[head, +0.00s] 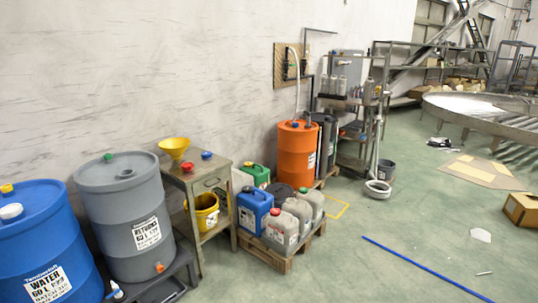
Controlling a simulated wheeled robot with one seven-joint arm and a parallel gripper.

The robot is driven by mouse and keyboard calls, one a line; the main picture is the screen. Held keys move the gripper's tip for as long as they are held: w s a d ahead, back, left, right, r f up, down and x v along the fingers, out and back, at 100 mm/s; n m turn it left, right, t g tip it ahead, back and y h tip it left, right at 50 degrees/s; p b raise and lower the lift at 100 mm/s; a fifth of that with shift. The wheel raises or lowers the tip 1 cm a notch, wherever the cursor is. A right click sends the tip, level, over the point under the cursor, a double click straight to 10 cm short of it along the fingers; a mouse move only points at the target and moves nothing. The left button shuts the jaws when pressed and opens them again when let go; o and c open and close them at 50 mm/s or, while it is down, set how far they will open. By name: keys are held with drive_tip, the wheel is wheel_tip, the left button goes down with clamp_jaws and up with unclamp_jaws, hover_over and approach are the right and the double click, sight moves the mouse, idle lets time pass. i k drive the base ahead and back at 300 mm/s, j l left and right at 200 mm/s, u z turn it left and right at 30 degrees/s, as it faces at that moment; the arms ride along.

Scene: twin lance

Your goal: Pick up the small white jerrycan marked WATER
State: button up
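No small white jerrycan marked WATER can be made out for certain. Several jerrycans stand on and around a low wooden pallet (278,262) by the wall: a blue one (254,208) with a white label, grey ones including the front one (281,232), and a green one (257,174) behind. A pale, whitish container (241,181) is partly hidden behind the blue jerrycan, its marking not visible. The word WATER is readable on the large blue drum (41,240) at far left. My gripper is not in view.
A grey drum (124,215) stands beside a small metal table (198,179) with a yellow funnel (174,147); a yellow bucket (205,210) sits below. An orange drum (297,155) is behind the jerrycans. A blue pole (425,268) lies on the floor; the floor before the pallet is clear.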

sight(300, 208)
drive_tip(key=i, duration=2.55)
drive_tip(key=i+j+z, duration=0.2)
drive_tip(key=i, duration=0.8)
